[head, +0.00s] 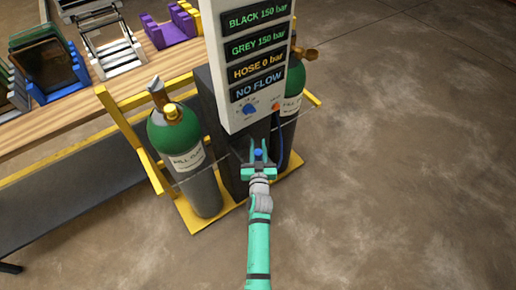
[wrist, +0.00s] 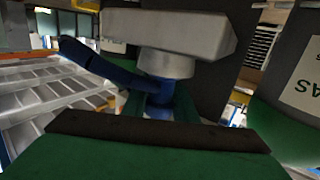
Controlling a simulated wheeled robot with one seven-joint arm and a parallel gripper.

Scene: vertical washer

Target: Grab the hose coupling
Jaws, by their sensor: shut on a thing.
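The hose coupling (head: 259,153) shows as a small blue piece between the fingers of my gripper (head: 258,158), in front of the dark column below the display. My gripper is shut on it. In the wrist view, the coupling's blue body (wrist: 159,105) sits behind the dark finger edge, under a pale grey cylinder (wrist: 165,63). The blue hose (wrist: 100,65) runs from it to the upper left. Part of the coupling is hidden by the finger. In the head view, the hose (head: 280,140) hangs below the panel's right side.
A display panel (head: 245,118) reads "HOSE 0 bar" and "NO FLOW". Green gas cylinders stand left (head: 172,140) and right (head: 293,85) of the column in a yellow frame (head: 110,105). A wooden bench (head: 160,65) with racks is at upper left. Floor at right is clear.

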